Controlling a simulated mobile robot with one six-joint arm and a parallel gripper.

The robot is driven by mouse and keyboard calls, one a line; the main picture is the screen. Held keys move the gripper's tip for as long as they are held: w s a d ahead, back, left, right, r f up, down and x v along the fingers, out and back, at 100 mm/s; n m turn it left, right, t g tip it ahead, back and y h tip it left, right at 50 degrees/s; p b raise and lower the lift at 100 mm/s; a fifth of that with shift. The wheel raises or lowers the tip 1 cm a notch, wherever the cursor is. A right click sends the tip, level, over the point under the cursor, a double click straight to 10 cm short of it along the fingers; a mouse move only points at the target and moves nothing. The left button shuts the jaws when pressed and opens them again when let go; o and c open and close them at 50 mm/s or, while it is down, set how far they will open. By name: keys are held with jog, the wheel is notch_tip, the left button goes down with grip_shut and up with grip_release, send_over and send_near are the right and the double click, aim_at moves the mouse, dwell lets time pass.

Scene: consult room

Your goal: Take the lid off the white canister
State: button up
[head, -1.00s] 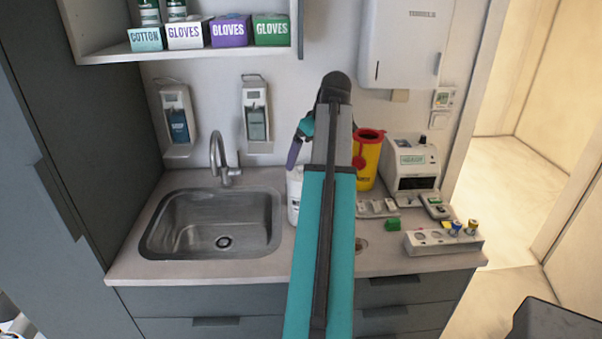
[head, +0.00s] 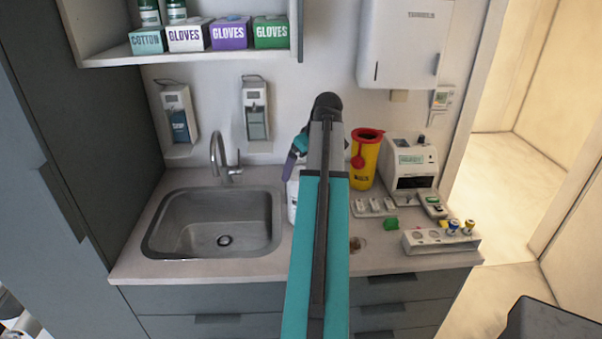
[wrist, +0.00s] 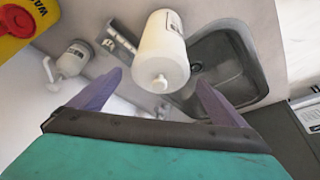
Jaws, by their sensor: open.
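In the head view the canister (head: 293,200) stands on the counter just right of the sink, mostly hidden behind my arm. I cannot tell the depth between the fingertips and the lid; no contact shows. In the head view a purple finger of my gripper (head: 290,165) shows just above the canister.
The sink (head: 155,245) with its tap (head: 222,160) lies to the left. A yellow sharps bin (head: 365,160), a white device (head: 408,165), a green block (head: 390,224) and a vial rack (head: 440,240) stand to the right. Dispensers (head: 255,110) hang on the wall behind.

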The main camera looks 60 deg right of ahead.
dwell(0.3)
jog(key=c, duration=1.1)
jog(key=shift+r, duration=0.15)
jog(key=shift+r+b, duration=0.95)
jog(key=shift+r, duration=0.55)
jog(key=s+a+r+b, duration=0.1)
jog(key=s+a+b, duration=0.2)
jog(key=s, duration=1.2)
jog(key=shift+s+r+b, duration=0.35)
jog(key=shift+r+b, duration=0.05)
jog(key=shift+b, duration=0.5)
